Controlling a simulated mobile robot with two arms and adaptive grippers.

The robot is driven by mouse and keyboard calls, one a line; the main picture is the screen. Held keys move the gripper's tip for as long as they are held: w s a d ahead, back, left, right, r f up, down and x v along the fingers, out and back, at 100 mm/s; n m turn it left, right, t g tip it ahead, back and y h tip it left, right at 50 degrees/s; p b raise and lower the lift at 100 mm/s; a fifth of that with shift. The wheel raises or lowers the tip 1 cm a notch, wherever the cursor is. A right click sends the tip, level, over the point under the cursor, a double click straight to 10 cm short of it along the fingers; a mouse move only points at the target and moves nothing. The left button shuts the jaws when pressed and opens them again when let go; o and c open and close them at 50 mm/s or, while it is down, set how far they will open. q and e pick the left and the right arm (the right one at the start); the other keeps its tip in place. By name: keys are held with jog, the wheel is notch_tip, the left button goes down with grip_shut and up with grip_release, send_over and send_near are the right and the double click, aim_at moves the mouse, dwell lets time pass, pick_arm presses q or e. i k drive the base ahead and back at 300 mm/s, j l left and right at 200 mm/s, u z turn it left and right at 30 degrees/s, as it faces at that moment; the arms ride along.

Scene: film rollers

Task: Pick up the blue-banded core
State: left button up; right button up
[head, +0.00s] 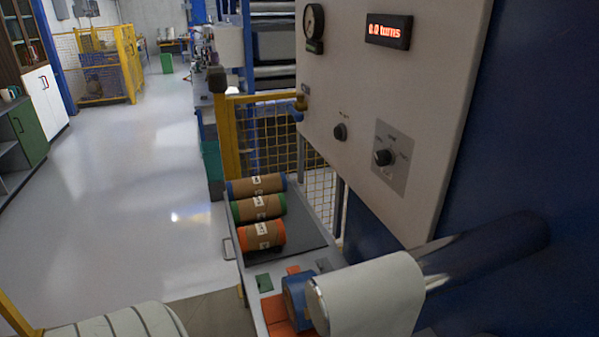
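The blue-banded core (257,185) is a brown cardboard tube with blue ends and a white label. It lies on its side at the far end of a shallow grey tray (292,239), in a row with two similar cores. A green-banded core (258,207) lies just in front of it, and an orange-banded core (262,235) is nearest. Neither of my grippers is in view.
A white film roll (375,295) on a dark shaft (485,250) stands close at the lower right. A control panel (385,100) with gauge, knobs and a red display overhangs the tray's right side. A yellow mesh guard (270,140) stands behind. Open floor lies left.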

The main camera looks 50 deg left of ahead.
aim_at(245, 188)
jog(key=j+z, duration=0.1)
jog(key=j, duration=0.35)
jog(key=k+j+z, duration=0.1)
jog(key=j, duration=0.4)
jog(key=j+z, duration=0.1)
jog(key=j, duration=0.35)
jog(key=k+j+z, duration=0.1)
jog(key=j, duration=0.35)
jog(key=k+j+z, duration=0.1)
jog(key=j, duration=0.35)
jog(key=k+j+z, duration=0.1)
jog(key=j, duration=0.35)
jog(key=k, duration=0.05)
